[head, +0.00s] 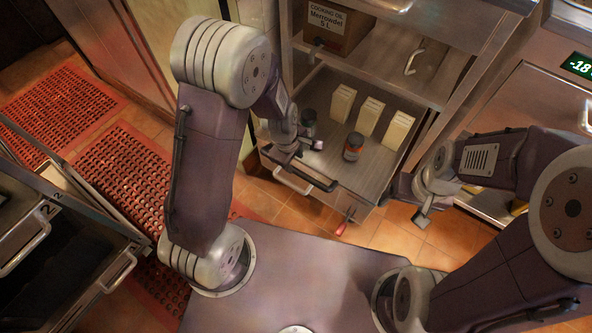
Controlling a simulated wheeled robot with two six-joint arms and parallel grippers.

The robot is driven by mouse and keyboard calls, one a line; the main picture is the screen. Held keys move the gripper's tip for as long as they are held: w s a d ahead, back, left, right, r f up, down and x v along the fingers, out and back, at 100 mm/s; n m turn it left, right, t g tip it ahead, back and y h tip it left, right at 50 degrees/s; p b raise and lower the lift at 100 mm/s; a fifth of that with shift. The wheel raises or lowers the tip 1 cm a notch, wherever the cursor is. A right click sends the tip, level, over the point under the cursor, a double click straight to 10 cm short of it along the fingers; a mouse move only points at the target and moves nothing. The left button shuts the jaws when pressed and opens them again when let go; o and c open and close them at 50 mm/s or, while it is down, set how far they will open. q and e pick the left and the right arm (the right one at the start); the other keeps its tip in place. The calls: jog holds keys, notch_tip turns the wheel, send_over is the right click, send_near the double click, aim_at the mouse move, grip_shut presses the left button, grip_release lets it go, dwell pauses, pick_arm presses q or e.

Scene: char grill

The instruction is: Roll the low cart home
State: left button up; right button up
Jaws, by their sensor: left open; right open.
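A low steel cart (340,168), as far as I can tell, stands in front of me with its flat top partly beneath a higher steel shelf. A pale bar handle (292,184) and a dark bar (316,180) are at its near edge. A red-tipped lever (344,226) shows below that edge. My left gripper (308,146) is open over the cart's near left part, just above the handle; I cannot tell if it touches anything. My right gripper (420,216) is open and empty, to the right of the cart's near right corner. The cart's wheels are hidden.
Several pale cartons, one in the middle (370,117), a red-and-dark jar (353,147) and a dark jar (308,118) stand on the cart top. A cooking oil box (330,25) is above.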

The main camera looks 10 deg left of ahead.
aim_at(296, 171)
pick_arm(q)
jog(key=f+b, duration=0.2)
jog(key=w+f+b, duration=0.1)
jog(key=f, duration=0.2)
jog(key=f+b, duration=0.2)
jog(key=f, duration=0.1)
jog(key=shift+w+d+b, duration=0.25)
jog(key=shift+b, duration=0.05)
jog(key=shift+r, duration=0.1)
grip_shut()
dwell(0.6)
